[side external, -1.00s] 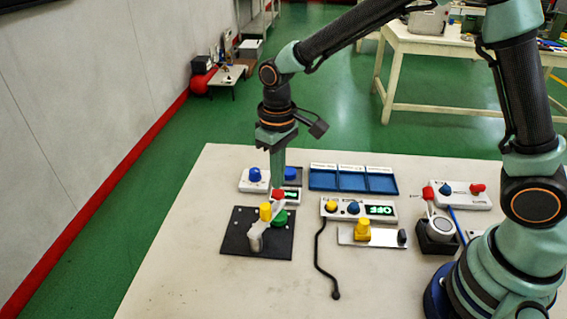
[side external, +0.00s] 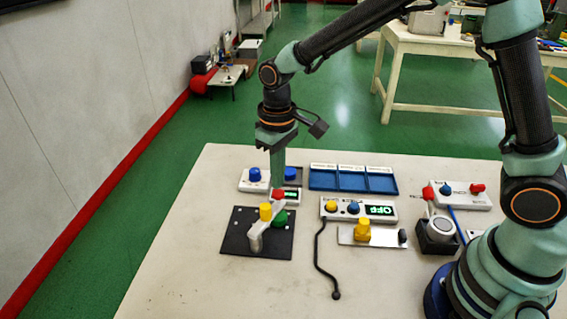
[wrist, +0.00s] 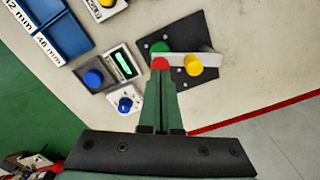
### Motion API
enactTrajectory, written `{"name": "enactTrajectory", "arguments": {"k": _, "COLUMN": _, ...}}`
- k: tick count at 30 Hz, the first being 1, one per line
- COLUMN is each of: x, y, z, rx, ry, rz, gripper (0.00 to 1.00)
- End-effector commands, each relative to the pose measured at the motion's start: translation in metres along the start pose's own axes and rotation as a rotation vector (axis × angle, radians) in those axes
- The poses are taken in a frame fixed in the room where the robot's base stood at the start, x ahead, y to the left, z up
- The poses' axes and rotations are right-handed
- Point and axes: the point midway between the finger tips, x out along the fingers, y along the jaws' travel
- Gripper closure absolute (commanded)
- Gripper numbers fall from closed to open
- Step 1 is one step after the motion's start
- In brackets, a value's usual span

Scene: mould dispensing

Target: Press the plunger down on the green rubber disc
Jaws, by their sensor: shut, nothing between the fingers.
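The green rubber disc (side external: 281,219) lies on a black plate (side external: 240,246); it also shows in the wrist view (wrist: 160,47), partly covered. A pale lever arm (side external: 256,236) extends over the plate and carries a yellow knob (side external: 265,211) and a red cap (side external: 278,195), apparently the plunger top. In the wrist view the red cap (wrist: 160,63) is beside the disc's near edge, with the yellow knob (wrist: 194,65) to its right. My gripper (side external: 277,188) is shut and empty, pointing down with its tips at the red cap. Exact contact is hidden.
Behind the plate are a blue-knobbed box (side external: 254,180) and a small green display (side external: 291,198). Blue trays (side external: 352,180) and a box reading OFF (side external: 379,210) stand to the right. A black cord (side external: 321,270) lies right of the plate. The table's front left is clear.

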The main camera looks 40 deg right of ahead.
Motion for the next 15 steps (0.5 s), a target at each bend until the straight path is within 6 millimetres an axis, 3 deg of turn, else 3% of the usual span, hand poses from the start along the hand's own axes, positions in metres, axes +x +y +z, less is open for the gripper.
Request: {"name": "enactTrajectory", "arguments": {"k": 15, "x": 0.0091, "y": 0.0000, "z": 0.0000, "rx": 0.000, "ry": -0.001, "rz": 0.000, "gripper": 1.00}}
